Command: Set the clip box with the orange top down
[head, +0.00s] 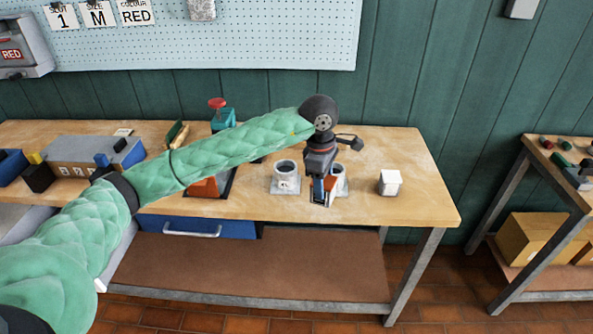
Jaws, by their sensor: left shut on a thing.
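My left gripper (321,195) reaches over the wooden workbench and points down, shut on the clip box. A strip of the box's orange top (332,187) shows beside the fingers. The gripper hides most of the box, and I cannot tell whether it touches the bench. My right gripper is not in view.
A grey cup-like part on a white base (286,185) stands just left of my gripper, and a similar part (341,180) is partly hidden behind it. A small white block (389,183) stands to the right. The workbench (425,205) is bare at its right end.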

